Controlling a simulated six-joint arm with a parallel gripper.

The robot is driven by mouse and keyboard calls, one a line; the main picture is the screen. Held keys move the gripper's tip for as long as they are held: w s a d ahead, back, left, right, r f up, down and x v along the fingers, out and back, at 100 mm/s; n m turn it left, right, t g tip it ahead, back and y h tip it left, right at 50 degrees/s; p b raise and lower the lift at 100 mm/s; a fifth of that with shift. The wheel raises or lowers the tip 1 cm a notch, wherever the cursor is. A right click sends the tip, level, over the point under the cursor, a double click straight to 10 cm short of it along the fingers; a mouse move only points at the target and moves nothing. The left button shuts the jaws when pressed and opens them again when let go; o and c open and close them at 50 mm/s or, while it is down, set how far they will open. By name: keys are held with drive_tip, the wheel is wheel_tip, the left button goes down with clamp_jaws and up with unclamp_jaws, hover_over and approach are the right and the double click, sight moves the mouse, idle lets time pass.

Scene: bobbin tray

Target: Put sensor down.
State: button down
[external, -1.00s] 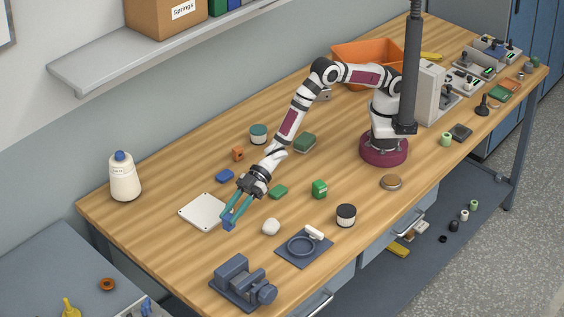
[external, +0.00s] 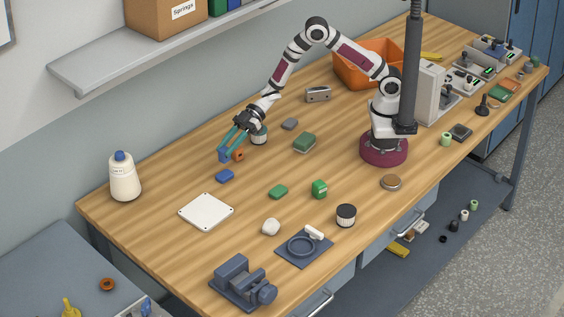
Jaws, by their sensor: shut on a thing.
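My gripper (external: 228,149) has teal fingers pointing down and to the left. It is shut on a small blue block (external: 222,156), probably the sensor, though its details are too small to read. The block shows at the fingertips, left of a small orange part (external: 238,157) and up from a second blue block (external: 225,176) that lies on the wooden bench (external: 170,240). I cannot tell whether the held block touches the bench or hangs a little above it.
A teal-lidded jar (external: 259,135) stands just behind the fingers. A white plate (external: 206,211) lies nearer the front, and a white bottle (external: 124,177) stands at the left. Bench between bottle and plate is clear.

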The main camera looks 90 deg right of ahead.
drive_tip(key=s+d, duration=0.5)
drive_tip(key=d, duration=0.7)
drive_tip(key=s+d+r, duration=0.1)
drive_tip(key=s+d, duration=0.4)
drive_tip(key=s, duration=0.5)
drive_tip(key=s+d+r, duration=0.1)
drive_tip(key=s+d, duration=0.4)
drive_tip(key=s, duration=0.4)
drive_tip(key=shift+m+h, duration=0.3)
drive_tip(key=shift+h, duration=0.1)
drive_tip(key=w+a+f, duration=0.1)
drive_tip(key=a+f, duration=0.1)
drive_tip(key=a, duration=0.1)
drive_tip(key=w+a+f, duration=0.2)
drive_tip(key=a+f, duration=0.1)
drive_tip(key=a, duration=0.1)
drive_tip(key=w+a+f, duration=0.1)
drive_tip(key=a+f, duration=0.1)
drive_tip(key=a, duration=0.1)
drive_tip(key=shift+w+a+f, duration=0.15)
drive_tip(key=shift+w+a, duration=0.05)
drive_tip(key=shift+w, duration=0.05)
wheel_tip(320, 180, down, 3)
drive_tip(key=shift+f, duration=0.15)
drive_tip(key=shift+w+f, duration=0.1)
drive_tip(key=shift+f, duration=0.25)
drive_tip(key=c, duration=0.6)
unclamp_jaws()
drive_tip(key=shift+f, duration=0.1)
